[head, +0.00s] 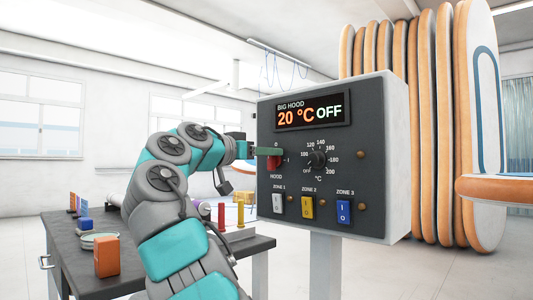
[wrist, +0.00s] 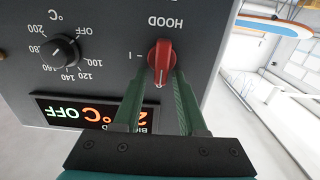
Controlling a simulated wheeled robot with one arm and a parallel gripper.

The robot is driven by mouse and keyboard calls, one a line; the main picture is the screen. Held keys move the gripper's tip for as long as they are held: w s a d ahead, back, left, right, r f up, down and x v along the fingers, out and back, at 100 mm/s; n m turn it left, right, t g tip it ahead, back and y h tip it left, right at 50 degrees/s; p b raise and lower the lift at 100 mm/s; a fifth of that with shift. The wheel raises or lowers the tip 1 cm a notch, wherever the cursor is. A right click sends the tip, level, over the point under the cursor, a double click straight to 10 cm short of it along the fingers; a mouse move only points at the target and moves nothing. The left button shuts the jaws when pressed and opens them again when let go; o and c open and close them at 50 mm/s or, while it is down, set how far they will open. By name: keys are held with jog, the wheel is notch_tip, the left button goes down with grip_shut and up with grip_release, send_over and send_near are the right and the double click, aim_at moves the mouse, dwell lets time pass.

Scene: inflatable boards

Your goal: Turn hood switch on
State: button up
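The hood switch is a red knob (head: 274,162) on the dark front panel of the control box (head: 384,205), above the word HOOD. In the upside-down wrist view the red knob (wrist: 160,57) stands upright, its marked end toward the display; the I mark lies to its side. The display (head: 311,112) reads 20 °C OFF. My gripper (head: 269,151) is at the panel, by the knob. In the wrist view my gripper's green fingers (wrist: 163,78) are apart, one on each side of the knob's display-side end. I cannot tell whether they touch it.
A temperature dial (head: 317,160) is right of the knob. White, yellow and blue zone switches (head: 307,207) sit below. A dark table (head: 70,235) with small objects stands left. Several inflatable boards (head: 443,120) stand behind the box; another board (head: 500,188) juts in at right.

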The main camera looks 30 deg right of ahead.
jog(key=shift+f, duration=0.1)
grip_shut()
jog(key=shift+f, duration=0.1)
dwell(0.3)
jog(key=m, duration=0.6)
jog(key=s+f+m, duration=0.1)
jog(key=m, duration=0.2)
jog(key=shift+d+b, duration=0.25)
jog(key=shift+b, duration=0.1)
jog(key=m, duration=0.4)
jog(key=shift+s+f+m, duration=0.2)
jog(key=shift+m, duration=0.2)
jog(key=shift+f+m+p, duration=0.15)
jog(key=shift+m+p, duration=0.25)
jog(key=shift+m, duration=0.6)
jog(key=shift+f+m+p, duration=0.1)
jog(key=shift+m+p, duration=0.25)
jog(key=shift+m, duration=0.65)
